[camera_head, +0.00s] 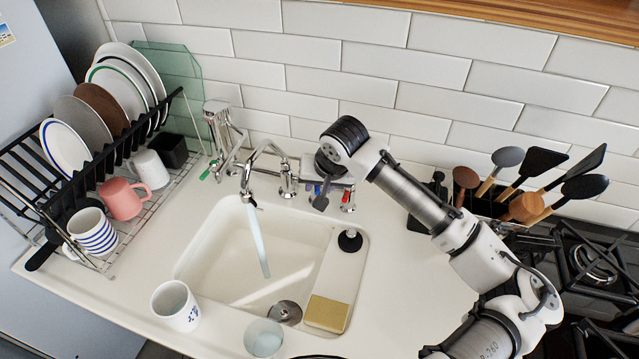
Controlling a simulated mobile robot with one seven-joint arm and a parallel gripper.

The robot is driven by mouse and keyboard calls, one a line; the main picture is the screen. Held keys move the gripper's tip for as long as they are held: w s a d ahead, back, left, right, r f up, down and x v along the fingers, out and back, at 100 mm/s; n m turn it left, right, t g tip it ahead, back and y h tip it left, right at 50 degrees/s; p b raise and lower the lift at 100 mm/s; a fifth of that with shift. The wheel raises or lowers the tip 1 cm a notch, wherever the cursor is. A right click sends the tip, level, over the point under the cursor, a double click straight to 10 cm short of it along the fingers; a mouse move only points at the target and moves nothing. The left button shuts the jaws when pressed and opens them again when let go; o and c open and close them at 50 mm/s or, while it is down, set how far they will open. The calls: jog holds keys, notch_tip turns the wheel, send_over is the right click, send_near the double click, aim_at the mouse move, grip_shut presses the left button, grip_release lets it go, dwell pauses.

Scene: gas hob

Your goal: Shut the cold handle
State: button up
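The tap (285,178) stands behind the sink, and a pale blue stream of water (259,240) falls from its spout into the basin. A handle with a red mark (347,200) is at the right of the tap. My gripper (321,200) reaches down beside the tap, between the spout base and the red-marked handle. Its fingers are small and dark here; I cannot tell whether they are open or touch anything.
A dish rack (180,190) with plates and mugs stands at left. A patterned mug (175,305) and a glass (263,338) stand by the sink's front edge. Utensils (525,180) and the hob (595,265) are at right. A tiled wall (430,65) closes the back.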

grip_shut()
jog(key=shift+a+m+t+h+p, duration=0.15)
jog(key=shift+a+m+h, duration=0.4)
jog(key=shift+m, duration=0.55)
jog(key=shift+a+m+t+h+p, duration=0.15)
jog(key=shift+a+m+h, duration=0.35)
jog(key=shift+m, duration=0.6)
jog(key=shift+o, duration=0.2)
grip_release()
jog(key=v, duration=1.3)
jog(key=shift+r, duration=0.4)
